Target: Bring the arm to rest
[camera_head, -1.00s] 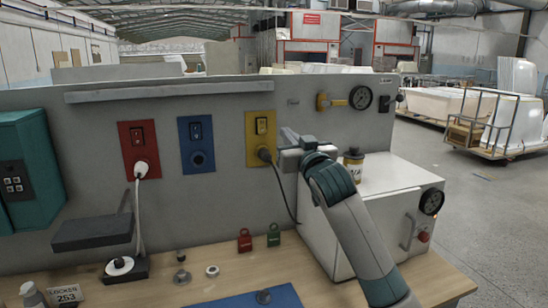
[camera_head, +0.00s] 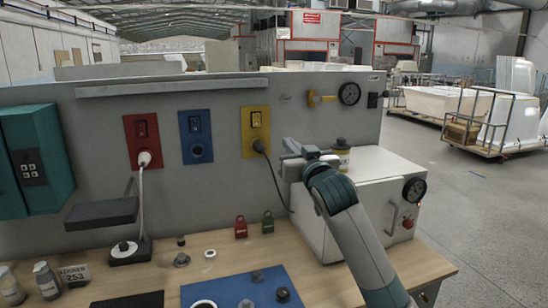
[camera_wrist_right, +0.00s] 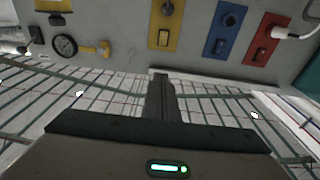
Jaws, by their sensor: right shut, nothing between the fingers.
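My right arm reaches in from the lower right in the head view. Its gripper (camera_head: 292,148) is raised in front of the grey panel (camera_head: 330,115), right of the yellow socket plate (camera_head: 255,120) and by the white box's upper left. In the right wrist view the fingers (camera_wrist_right: 160,95) are together, with nothing between them. They appear apart from the panel, which shows upside down at the top. My left gripper is not in view.
A white box (camera_head: 335,225) with a gauge stands behind my right forearm. A jar (camera_head: 341,143) on it is partly hidden by my wrist. Red (camera_head: 242,228) and green (camera_head: 268,223) padlocks and a blue mat (camera_head: 235,290) lie on the bench. Open floor (camera_head: 480,210) lies right.

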